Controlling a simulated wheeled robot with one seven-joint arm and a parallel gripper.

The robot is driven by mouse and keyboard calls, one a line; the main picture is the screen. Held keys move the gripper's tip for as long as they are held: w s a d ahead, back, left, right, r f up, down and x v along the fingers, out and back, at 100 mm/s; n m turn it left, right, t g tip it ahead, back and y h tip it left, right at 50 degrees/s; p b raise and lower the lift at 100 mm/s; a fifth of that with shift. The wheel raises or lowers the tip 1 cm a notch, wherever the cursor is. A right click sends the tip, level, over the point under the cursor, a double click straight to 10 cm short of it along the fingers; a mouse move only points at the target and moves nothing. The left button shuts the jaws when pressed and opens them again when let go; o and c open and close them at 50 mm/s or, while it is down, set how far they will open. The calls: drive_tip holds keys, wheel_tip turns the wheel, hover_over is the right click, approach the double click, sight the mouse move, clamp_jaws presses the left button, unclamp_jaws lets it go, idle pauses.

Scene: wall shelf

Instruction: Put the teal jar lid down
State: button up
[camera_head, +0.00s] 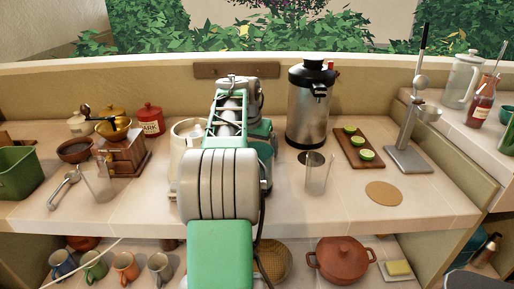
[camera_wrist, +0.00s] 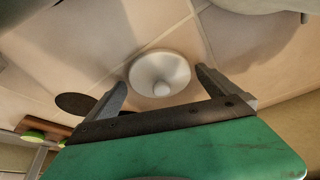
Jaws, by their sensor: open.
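My gripper (camera_wrist: 161,77) is open in the wrist view, its two grey fingers spread apart. A pale, round, lid-like piece with a small knob (camera_wrist: 160,72) shows between and beyond the fingertips, over the tiled counter. It looks white rather than teal, and I see no clear contact with either finger. I cannot tell whether it rests on the counter. No lid that is plainly teal shows in either view. In the head view my arm hides the fingers and most of a white vessel (camera_head: 187,132) behind it.
A steel dispenser (camera_head: 308,105), a clear glass (camera_head: 318,175) and a board with lime halves (camera_head: 358,149) stand right of my arm. A wooden grinder (camera_head: 122,158) and a glass (camera_head: 98,182) stand left. The counter around a round cork mat (camera_head: 384,194) is mostly clear.

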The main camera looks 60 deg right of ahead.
drive_tip(key=shift+r, duration=0.3)
drive_tip(key=p+v, duration=0.3)
drive_tip(key=v, duration=0.8)
drive_tip(key=shift+a+r, duration=0.25)
drive_tip(key=shift+r, duration=0.05)
